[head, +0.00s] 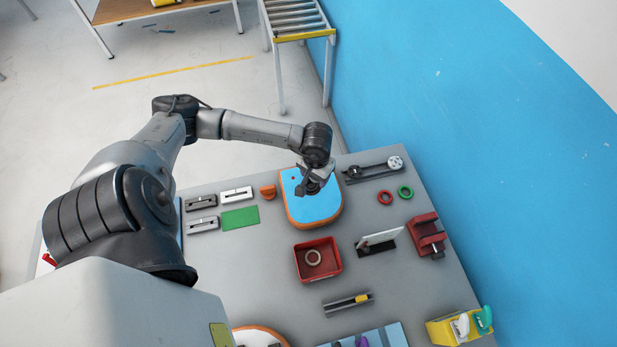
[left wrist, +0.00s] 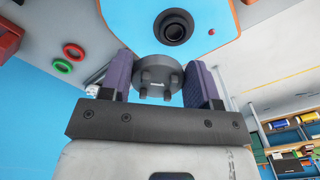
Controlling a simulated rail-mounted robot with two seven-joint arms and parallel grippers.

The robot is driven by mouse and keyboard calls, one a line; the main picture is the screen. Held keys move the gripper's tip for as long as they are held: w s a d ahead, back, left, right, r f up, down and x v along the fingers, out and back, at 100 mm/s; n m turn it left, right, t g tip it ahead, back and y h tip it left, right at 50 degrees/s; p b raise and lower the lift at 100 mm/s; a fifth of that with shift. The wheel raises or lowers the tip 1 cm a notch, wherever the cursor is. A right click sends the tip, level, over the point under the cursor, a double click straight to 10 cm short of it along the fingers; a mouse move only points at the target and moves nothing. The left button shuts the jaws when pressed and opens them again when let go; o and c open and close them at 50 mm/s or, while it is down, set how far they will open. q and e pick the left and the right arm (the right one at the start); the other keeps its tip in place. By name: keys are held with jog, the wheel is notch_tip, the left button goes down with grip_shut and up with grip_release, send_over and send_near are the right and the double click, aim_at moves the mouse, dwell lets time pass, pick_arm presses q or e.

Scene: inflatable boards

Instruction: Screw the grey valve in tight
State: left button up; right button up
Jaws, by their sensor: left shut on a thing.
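The grey valve (left wrist: 158,80) is a round disc with several short lugs, held between the purple fingers of my left gripper (left wrist: 165,84) in the left wrist view. Beyond it is the blue board (left wrist: 215,22) with an open dark round socket (left wrist: 174,27). The valve is apart from the socket; I cannot tell how far. In the head view my left gripper (head: 312,187) is over the blue, orange-edged board (head: 314,208), and hides the valve and socket. My right gripper is not in view.
A red bin (head: 318,262) with a pale ring in it stands in front of the board. Red and green rings (head: 405,192) and a lever tool (head: 375,170) lie to the right. An orange piece (head: 268,192) and a green sheet (head: 240,218) lie to the left.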

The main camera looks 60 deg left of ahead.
pick_arm(q)
jog(key=shift+s+a+f+b, duration=0.1)
jog(key=shift+a+f+b, duration=0.1)
jog(key=shift+a+f, duration=0.4)
jog(key=shift+s+a+f+b, duration=0.1)
jog(key=shift+a+f+b, duration=0.2)
jog(key=shift+a, duration=0.35)
jog(key=shift+a+f+n, duration=0.15)
jog(key=shift+a+n, duration=0.15)
notch_tip(320, 180, down, 5)
jog(key=b, duration=0.5)
jog(key=shift+d+b, duration=0.1)
jog(key=shift+b, duration=0.25)
jog(key=shift+f+b, duration=0.35)
jog(key=shift+f, duration=0.05)
jog(key=shift+b, duration=0.3)
